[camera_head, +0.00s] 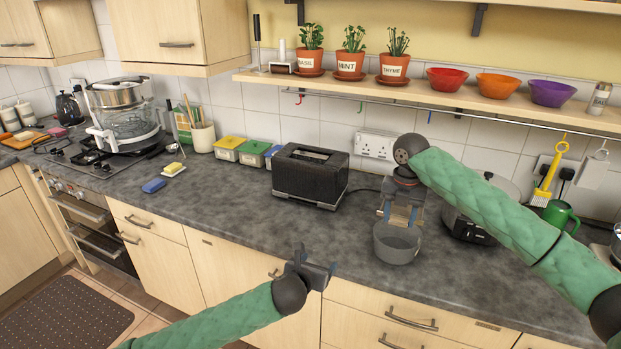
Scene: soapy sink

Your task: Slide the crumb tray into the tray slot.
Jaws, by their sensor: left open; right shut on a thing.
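A black toaster (306,177) stands on the worktop, left of my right gripper. I cannot make out a crumb tray or its slot in this view. My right gripper (401,219) points down and is shut on the rim of a round grey container (397,246) at the middle right of the worktop. The exact contact is hard to see. My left gripper (320,265) is open and empty, in front of the worktop's front edge and below the toaster in the picture.
A lidded pot (468,226) and a green mug (558,214) are at the right, partly behind my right arm. Small lidded boxes (252,153) stand left of the toaster. A blue sponge (153,186) lies further left. The worktop (235,205) before the toaster is clear.

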